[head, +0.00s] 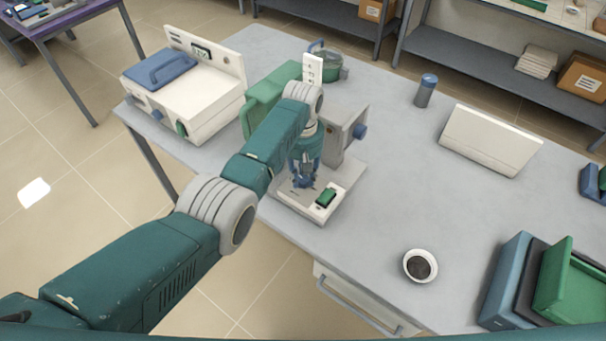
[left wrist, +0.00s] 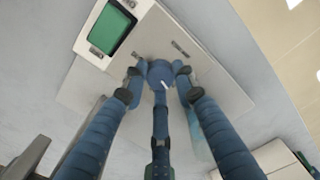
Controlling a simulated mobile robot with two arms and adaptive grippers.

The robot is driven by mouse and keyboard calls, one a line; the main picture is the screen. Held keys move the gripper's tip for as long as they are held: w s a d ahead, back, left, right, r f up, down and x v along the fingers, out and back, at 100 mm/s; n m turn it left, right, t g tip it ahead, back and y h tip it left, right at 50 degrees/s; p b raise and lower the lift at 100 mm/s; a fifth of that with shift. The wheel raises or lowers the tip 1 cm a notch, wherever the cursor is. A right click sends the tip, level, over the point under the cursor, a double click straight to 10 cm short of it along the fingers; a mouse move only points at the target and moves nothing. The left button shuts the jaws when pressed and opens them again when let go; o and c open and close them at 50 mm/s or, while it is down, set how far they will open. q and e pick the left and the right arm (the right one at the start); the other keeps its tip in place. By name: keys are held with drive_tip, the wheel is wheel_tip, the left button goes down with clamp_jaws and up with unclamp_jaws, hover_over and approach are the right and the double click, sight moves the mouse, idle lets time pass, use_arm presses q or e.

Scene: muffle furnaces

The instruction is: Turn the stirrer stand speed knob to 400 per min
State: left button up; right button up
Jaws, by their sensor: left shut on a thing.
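The stirrer stand's pale base (head: 307,207) sits on the grey table, with a green display (head: 326,197) at its front right corner. In the left wrist view the display (left wrist: 112,28) is at top left, and no digits can be read. The round blue speed knob (left wrist: 161,72) with a white pointer mark is on the base beside it. My left gripper (head: 304,182) reaches down over the base. Its two fingers (left wrist: 156,84) sit on either side of the knob, shut on it. In the head view the gripper hides the knob. My right gripper is not in view.
The stand's upright housing (head: 333,143) with another blue knob (head: 360,131) rises behind the gripper. A white device with a blue lid (head: 160,68) is to the left. A small bowl (head: 420,265) and a blue-grey bottle (head: 426,91) stand to the right.

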use_arm(q)
drive_tip(key=shift+r+m+p, duration=0.1)
drive_tip(key=shift+m+p, duration=0.3)
drive_tip(key=shift+m, duration=0.8)
drive_tip(key=m, duration=0.2)
drive_tip(key=shift+m+p, duration=0.3)
drive_tip(key=shift+m, duration=0.1)
drive_tip(key=m, duration=0.4)
drive_tip(key=shift+p, duration=0.3)
drive_tip(key=m, duration=0.5)
drive_tip(key=shift+m, duration=0.4)
drive_tip(key=m, duration=0.5)
drive_tip(key=shift+m, duration=0.3)
drive_tip(key=shift+w, duration=0.1)
drive_tip(key=o, duration=1.2)
drive_tip(key=shift+c, duration=0.2)
